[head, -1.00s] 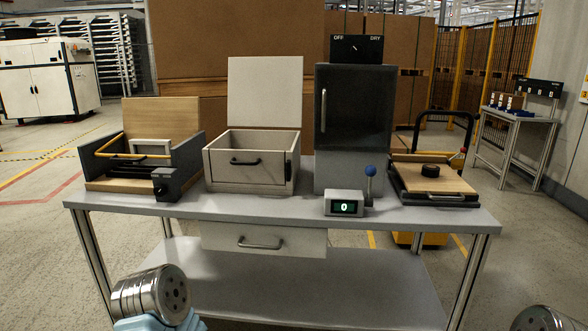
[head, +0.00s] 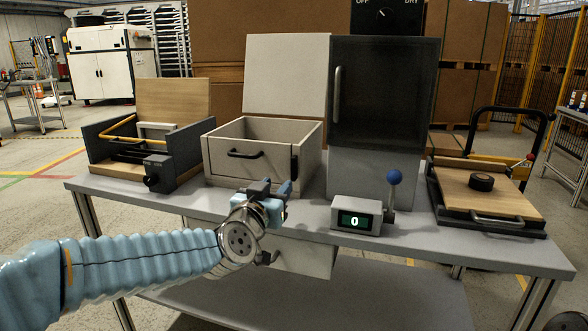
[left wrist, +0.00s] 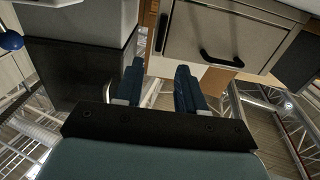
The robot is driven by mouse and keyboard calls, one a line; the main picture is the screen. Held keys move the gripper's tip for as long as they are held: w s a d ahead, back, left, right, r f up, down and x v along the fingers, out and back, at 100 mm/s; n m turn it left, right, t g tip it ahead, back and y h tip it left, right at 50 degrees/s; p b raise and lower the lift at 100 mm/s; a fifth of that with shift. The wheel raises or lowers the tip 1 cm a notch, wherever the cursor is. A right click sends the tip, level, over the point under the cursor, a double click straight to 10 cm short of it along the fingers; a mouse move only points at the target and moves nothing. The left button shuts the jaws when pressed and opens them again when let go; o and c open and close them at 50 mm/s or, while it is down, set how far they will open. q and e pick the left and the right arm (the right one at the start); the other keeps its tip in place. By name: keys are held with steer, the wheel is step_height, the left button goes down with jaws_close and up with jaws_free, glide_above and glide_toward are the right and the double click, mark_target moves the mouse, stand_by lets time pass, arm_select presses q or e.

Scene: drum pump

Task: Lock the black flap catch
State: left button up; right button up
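The black flap catch (head: 294,168) is a dark upright strip at the front right edge of the white box (head: 240,170). In the left wrist view, which is upside down, a thin black strip (left wrist: 163,34) beside the box front looks like it. The box's pale flap (head: 287,75) stands raised at the back. My left gripper (head: 275,188) is in front of the box's lower right corner, below the catch and apart from it. Its two fingers show spread with nothing between them in the left wrist view (left wrist: 160,88). My right gripper is not in view.
A dark-doored cabinet (head: 380,115) stands close right of the box. A counter (head: 357,216) and blue-knobbed lever (head: 394,178) sit before it. A wooden tray station (head: 145,150) is left, a board with a black puck (head: 481,182) right. The table (head: 470,243) has clear front space.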

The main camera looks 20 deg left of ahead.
mark_target(293, 168)
arm_select(q)
steer(key=w, duration=0.6)
steer(key=w+p, duration=0.1)
steer(key=w, duration=0.5)
steer(key=shift+d+f, duration=0.1)
steer(key=shift+d, duration=0.1)
jaws_close()
